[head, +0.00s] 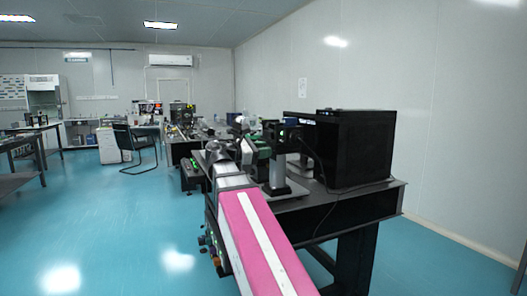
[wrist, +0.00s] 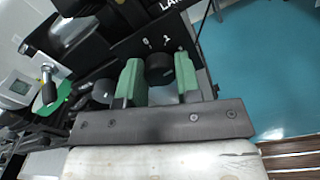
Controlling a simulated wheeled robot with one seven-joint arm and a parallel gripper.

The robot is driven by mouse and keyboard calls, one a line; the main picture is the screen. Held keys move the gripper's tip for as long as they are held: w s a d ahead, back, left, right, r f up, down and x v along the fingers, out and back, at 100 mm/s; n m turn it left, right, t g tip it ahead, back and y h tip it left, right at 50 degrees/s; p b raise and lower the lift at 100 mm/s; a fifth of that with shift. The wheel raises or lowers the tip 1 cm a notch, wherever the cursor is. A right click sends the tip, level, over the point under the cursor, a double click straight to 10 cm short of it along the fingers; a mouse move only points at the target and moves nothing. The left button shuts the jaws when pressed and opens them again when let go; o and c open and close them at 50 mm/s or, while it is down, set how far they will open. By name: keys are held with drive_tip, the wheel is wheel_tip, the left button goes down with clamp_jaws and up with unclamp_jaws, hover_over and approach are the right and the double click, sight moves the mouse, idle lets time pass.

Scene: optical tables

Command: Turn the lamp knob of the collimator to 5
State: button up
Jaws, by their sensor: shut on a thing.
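The lamp knob (wrist: 159,68) is a round black knob in the wrist view. It sits between the two green fingers of my gripper (wrist: 159,80), which is shut on it. The knob is on a dark panel (wrist: 142,28) with white marks "0" and "1" beside the knob and part of a label starting "LA". Any pointer on the knob is hidden or too small to read, so its setting cannot be told. In the head view my arm reaches to the equipment on the dark table; the knob is not distinguishable there.
A large black box (head: 350,150) stands on the dark table (head: 345,203), right of my arm. A metal post mount (head: 277,178) stands close to the arm. A second black knob (wrist: 104,91) lies left of the fingers. Blue floor (head: 110,215) is open at left.

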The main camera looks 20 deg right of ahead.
drive_tip(key=shift+f+m, duration=0.15)
drive_tip(key=shift+m, duration=7.15)
drive_tip(key=shift+f+m, duration=0.15)
drive_tip(key=shift+m, duration=7.15)
drive_tip(key=o, duration=0.9)
drive_tip(key=shift+a, duration=0.1)
drive_tip(key=a, duration=1)
drive_tip(key=shift+s+a, duration=0.2)
drive_tip(key=shift+a, duration=0.15)
